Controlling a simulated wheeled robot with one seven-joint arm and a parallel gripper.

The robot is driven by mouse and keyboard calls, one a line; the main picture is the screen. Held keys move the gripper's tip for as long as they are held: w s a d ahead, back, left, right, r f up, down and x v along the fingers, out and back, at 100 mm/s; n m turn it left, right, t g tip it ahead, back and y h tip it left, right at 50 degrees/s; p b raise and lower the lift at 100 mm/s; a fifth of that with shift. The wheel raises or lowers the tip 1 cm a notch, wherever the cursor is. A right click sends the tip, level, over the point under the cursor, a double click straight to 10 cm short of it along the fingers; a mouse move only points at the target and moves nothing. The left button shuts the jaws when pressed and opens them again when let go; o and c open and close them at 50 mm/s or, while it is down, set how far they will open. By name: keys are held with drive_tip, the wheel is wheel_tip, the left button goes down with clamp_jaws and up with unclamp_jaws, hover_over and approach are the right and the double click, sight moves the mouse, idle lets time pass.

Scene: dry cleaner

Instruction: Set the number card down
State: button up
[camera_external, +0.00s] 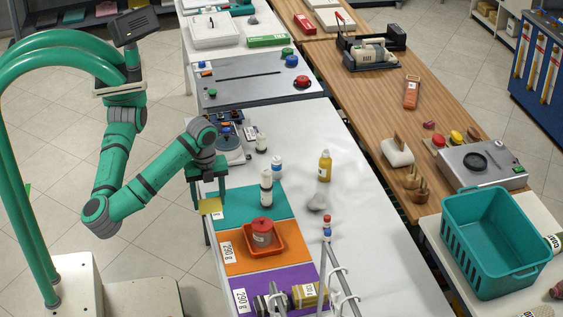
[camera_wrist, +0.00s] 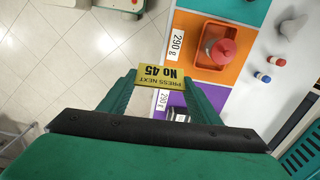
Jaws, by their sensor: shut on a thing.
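The number card (camera_wrist: 161,77) is a small yellow plate with dark print, "PRESS NEXT No 45", upside down in the wrist view. My gripper (camera_wrist: 158,84) is shut on it, with one green finger at each side. In the outside view the card (camera_external: 209,206) hangs below my gripper (camera_external: 208,194), at the left edge of the white table (camera_external: 290,150), near the teal mat (camera_external: 238,205). The card looks raised; whether it touches anything cannot be told.
An orange mat (camera_external: 234,261) carries an orange tray (camera_external: 277,250) with a red-lidded jar (camera_external: 263,231). A purple mat (camera_external: 262,286) holds weights. Bottles stand right of the teal mat, including a yellow one (camera_external: 325,166). The table's middle right is mostly clear.

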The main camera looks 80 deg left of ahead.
drive_tip(key=shift+s+d+m, duration=0.25)
drive_tip(key=shift+s+m, duration=0.05)
drive_tip(key=shift+s, duration=0.6)
wheel_tip(320, 180, down, 10)
drive_tip(key=w+d+f, duration=0.9)
drive_tip(key=d+f, duration=0.1)
drive_tip(key=shift+w+d+f, duration=0.2)
drive_tip(key=shift+d+f, duration=0.05)
drive_tip(key=shift+f, duration=1.75)
drive_tip(key=shift+f, duration=0.15)
drive_tip(key=o, duration=1)
